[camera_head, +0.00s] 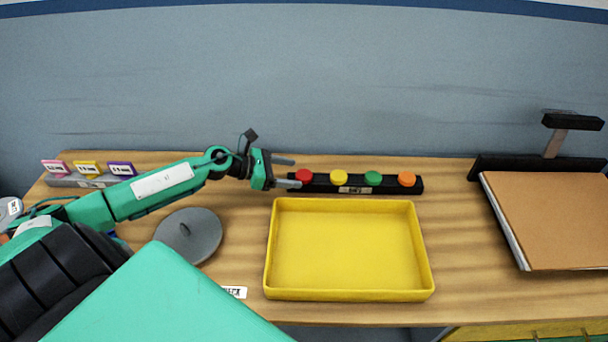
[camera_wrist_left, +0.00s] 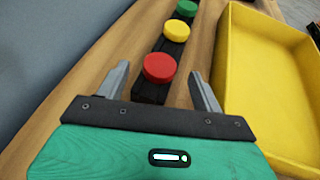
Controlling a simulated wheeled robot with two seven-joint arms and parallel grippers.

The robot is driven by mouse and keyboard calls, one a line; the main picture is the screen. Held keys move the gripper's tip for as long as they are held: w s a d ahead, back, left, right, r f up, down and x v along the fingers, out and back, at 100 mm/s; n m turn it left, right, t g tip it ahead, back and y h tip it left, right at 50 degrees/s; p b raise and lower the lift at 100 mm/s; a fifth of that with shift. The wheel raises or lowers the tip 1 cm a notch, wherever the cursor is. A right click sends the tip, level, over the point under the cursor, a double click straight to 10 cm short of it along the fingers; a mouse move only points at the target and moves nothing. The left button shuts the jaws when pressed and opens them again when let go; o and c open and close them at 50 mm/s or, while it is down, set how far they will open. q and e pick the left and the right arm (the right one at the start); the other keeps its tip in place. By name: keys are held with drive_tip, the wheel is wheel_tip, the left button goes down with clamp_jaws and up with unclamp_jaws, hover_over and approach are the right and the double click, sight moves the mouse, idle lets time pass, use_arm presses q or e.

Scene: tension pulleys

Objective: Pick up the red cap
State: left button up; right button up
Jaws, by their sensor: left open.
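The red cap (camera_head: 304,176) sits at the left end of a black rack (camera_head: 355,188) at the back of the table. It also shows in the left wrist view (camera_wrist_left: 160,67), just ahead of and between the fingers. My left gripper (camera_head: 285,172) is open and empty, its fingers pointing right toward the red cap. In the left wrist view the two fingers (camera_wrist_left: 160,90) stand apart on either side of the rack's near end. The right gripper is not in view.
Yellow (camera_head: 339,177), green (camera_head: 373,178) and orange (camera_head: 407,179) caps stand along the rack. A yellow tray (camera_head: 349,295) lies in front. A grey disc (camera_head: 188,236) is left, and a brown board (camera_head: 550,220) is right. A wall (camera_head: 400,80) rises behind the table.

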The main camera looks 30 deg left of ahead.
sight(304, 178)
use_arm(q)
drive_tip(key=shift+x, duration=1.25)
drive_tip(key=c, duration=1.1)
drive_tip(key=shift+o, duration=0.2)
drive_tip(key=shift+r, duration=0.1)
